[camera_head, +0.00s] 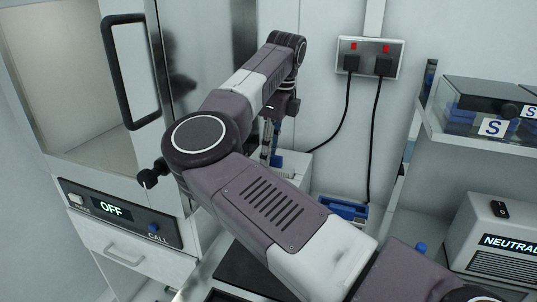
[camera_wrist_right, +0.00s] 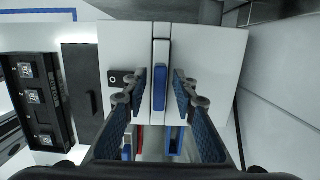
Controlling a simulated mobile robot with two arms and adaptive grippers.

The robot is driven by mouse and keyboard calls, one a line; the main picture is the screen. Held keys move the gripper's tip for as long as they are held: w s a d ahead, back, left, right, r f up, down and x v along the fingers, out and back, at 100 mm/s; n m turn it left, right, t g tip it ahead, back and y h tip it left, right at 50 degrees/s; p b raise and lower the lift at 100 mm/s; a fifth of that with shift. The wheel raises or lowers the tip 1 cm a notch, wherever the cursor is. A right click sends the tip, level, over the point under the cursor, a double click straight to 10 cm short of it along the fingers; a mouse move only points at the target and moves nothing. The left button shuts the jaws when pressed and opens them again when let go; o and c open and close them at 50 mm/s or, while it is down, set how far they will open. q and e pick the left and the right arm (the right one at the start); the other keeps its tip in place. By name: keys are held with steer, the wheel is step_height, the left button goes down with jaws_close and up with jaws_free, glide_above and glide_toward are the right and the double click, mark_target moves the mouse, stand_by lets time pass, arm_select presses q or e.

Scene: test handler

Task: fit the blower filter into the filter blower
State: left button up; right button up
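A white box (camera_wrist_right: 207,60), which looks like the filter blower, fills the middle of the right wrist view; it also shows in the head view (camera_head: 294,172), partly hidden by my right arm. A narrow upright piece with a blue face (camera_wrist_right: 160,76), likely the blower filter, stands in line with the slot in the box's middle. I cannot tell how deep it sits. My right gripper (camera_wrist_right: 160,91) is open, one finger on each side of the blue piece, with gaps on both sides. In the head view the right gripper (camera_head: 271,150) points down at the box. My left gripper is not in view.
A blue tray (camera_head: 343,209) lies right of the box. A cabinet (camera_head: 118,246) with an OFF display stands at left, a wall socket (camera_head: 370,57) with two cables behind. A shelf of bins (camera_head: 490,115) and a NEUTRAL-labelled unit (camera_head: 495,240) are at right.

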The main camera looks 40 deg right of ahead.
steer(key=o, duration=0.5)
steer(key=shift+s+d+r, duration=0.1)
steer(key=shift+s+r, duration=0.1)
steer(key=shift+r, duration=1.1)
steer(key=shift+s+d+r, duration=0.1)
steer(key=shift+s+r, duration=0.05)
steer(key=shift+r, duration=1.2)
steer(key=shift+s+d+r, duration=0.1)
steer(key=shift+s+r, duration=0.1)
steer(key=shift+r, duration=1.1)
